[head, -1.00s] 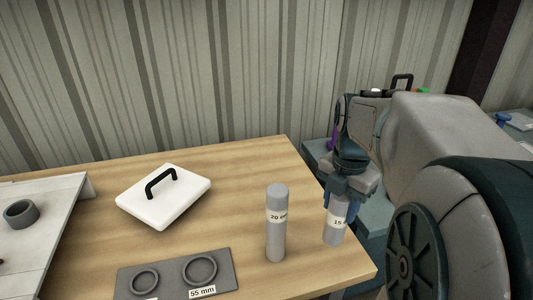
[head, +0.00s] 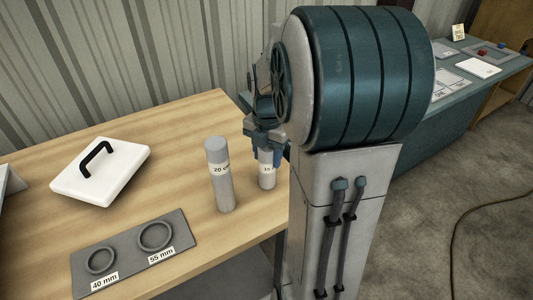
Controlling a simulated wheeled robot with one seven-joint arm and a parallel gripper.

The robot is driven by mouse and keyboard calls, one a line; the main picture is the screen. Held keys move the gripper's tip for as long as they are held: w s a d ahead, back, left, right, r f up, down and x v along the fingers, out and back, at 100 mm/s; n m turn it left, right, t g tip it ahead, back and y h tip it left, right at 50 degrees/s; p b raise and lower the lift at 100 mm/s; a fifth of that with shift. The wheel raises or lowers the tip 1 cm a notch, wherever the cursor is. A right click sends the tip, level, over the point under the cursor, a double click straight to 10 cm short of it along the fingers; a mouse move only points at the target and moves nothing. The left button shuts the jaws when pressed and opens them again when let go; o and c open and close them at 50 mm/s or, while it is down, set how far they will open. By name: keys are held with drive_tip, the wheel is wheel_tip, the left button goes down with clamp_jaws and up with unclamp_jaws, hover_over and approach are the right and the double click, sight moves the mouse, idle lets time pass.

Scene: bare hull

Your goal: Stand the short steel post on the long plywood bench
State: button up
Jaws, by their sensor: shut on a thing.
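The short steel post (head: 267,172), a grey cylinder with a white label that seems to read 15, is upright at the right end of the plywood bench (head: 150,131). My gripper (head: 264,153) is shut on its upper part from above. The post's foot is at the bench top; I cannot tell whether it touches or hangs just above. A taller grey post (head: 220,190) labelled 20 stands on the bench just left of it, apart from it. My arm hides part of the bench's right edge.
A white slab with a black handle (head: 101,172) lies on the bench. A dark plate (head: 123,256) with two rings, labelled 40 mm and 55 mm, lies at the front. A teal bench (head: 445,101) with small items stands right. A cable (head: 455,225) crosses the floor.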

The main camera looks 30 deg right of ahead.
drive_tip(key=shift+f, duration=0.1)
drive_tip(key=o, duration=1.2)
drive_tip(key=shift+o, duration=0.2)
